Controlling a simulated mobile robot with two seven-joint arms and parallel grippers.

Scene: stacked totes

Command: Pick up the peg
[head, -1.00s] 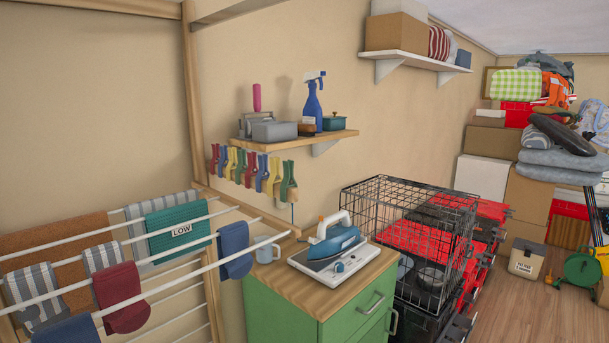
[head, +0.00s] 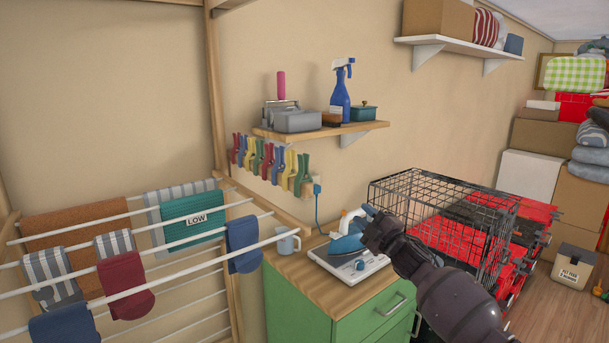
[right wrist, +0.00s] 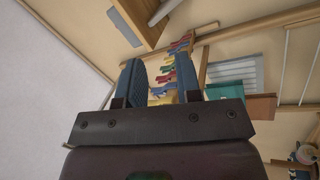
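Several coloured pegs (head: 268,160) in red, blue, yellow and green hang in a row below the small wall shelf. A green peg (head: 303,172) is at the right end of the row. My right gripper (head: 372,220) is to the right of and below the pegs, in front of the iron. The right wrist view shows its two blue-grey fingers (right wrist: 160,75) apart, with nothing held between them. The pegs (right wrist: 181,45) show beyond and between the fingertips, not touching them. My left gripper is not in view.
The small shelf (head: 345,131) above the pegs holds a spray bottle (head: 340,92) and boxes. A drying rack (head: 240,212) with cloths stands left. A wire crate (head: 440,205) stands right.

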